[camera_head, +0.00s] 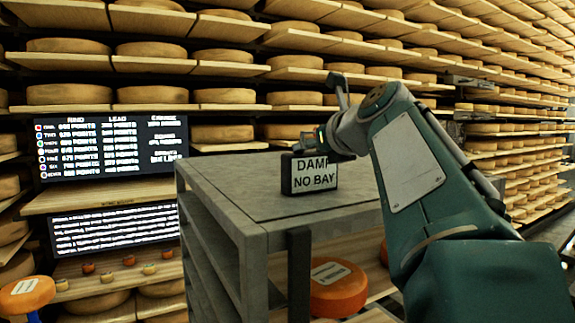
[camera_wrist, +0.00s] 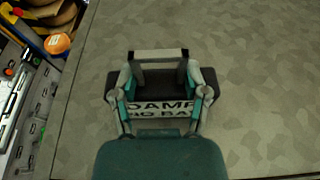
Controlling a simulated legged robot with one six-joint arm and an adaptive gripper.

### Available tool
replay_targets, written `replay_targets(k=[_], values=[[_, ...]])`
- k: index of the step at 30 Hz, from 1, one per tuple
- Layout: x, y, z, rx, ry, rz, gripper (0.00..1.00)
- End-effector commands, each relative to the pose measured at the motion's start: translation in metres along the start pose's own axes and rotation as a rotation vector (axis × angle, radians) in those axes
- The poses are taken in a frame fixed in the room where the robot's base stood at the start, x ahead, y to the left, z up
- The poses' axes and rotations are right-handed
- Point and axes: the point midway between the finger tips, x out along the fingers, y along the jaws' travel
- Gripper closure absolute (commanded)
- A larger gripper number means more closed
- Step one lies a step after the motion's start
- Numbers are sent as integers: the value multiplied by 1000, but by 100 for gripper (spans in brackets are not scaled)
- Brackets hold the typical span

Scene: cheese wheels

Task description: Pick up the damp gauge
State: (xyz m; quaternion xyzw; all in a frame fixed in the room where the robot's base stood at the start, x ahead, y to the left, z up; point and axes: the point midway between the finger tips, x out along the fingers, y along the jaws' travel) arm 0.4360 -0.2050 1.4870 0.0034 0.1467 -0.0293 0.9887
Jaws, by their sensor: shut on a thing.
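The damp gauge (camera_head: 314,178) is a small dark box with a white label reading "DAMP NO BAY". It stands on the grey top of a cabinet (camera_head: 235,195) in the head view. My gripper (camera_head: 318,146) reaches it from above and behind. In the wrist view, the two fingers (camera_wrist: 160,95) lie along the left and right of the gauge (camera_wrist: 160,75), shut on it. A handle-like bar shows at its far side. The fingers cover parts of its sides and label. I cannot tell whether its base touches the cabinet top.
Shelves of cheese wheels (camera_head: 150,95) fill the back and right. Two dark screens (camera_head: 110,148) with white text stand at left. An orange wheel (camera_head: 338,287) lies on a shelf below the cabinet top. The cabinet top around the gauge is clear.

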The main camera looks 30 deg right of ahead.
Motion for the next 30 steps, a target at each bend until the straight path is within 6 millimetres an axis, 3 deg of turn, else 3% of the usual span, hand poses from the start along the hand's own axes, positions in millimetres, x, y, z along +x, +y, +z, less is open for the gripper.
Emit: replay_targets(k=[7,30], values=[[1,-1,4,2,10,3,97],[-22,-1,77,0,5,3,97]])
